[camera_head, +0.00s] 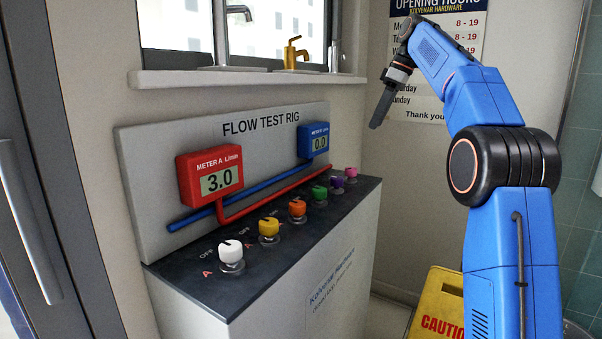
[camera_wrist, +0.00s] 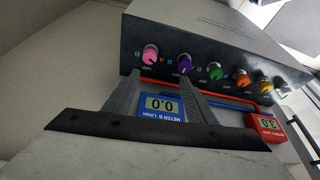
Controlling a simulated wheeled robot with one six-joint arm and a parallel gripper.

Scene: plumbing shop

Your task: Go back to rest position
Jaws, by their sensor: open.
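My gripper (camera_head: 381,108) is raised at the end of my blue arm, above and to the right of the flow test rig (camera_head: 220,145). In the wrist view its two fingers (camera_wrist: 155,92) are apart with nothing between them, and the blue meter B shows beyond the gap. My gripper is clear of the rig and its knobs.
The rig's dark top carries several coloured knobs, including a white knob (camera_head: 231,251) and a pink knob (camera_wrist: 150,54). Red meter A (camera_head: 210,172) reads 3.0; blue meter B (camera_head: 314,141) reads 0.0. A yellow caution sign (camera_head: 437,305) stands low at right. Faucets stand on the sill (camera_head: 230,78).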

